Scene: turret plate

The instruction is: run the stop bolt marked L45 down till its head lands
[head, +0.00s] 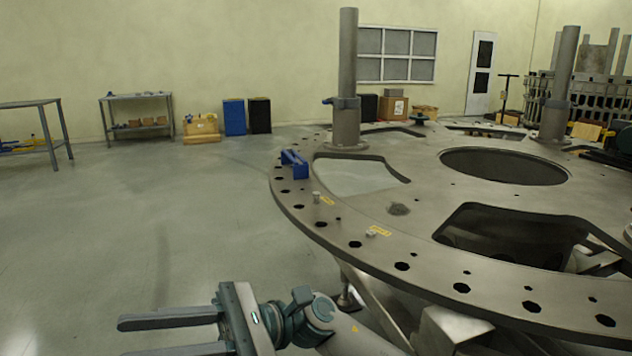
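The big round grey turret plate (440,262) fills the right half of the head view. The tag writing is too small to read, so I cannot tell which is L45. The farther bolt appears to stand higher. My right gripper (122,339) is at the bottom left, off the plate, pointing left, its fingers apart and empty. My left gripper is not in view.
A blue block (294,163) sits on the plate's left rim. Floor (150,225) left of the plate is clear.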

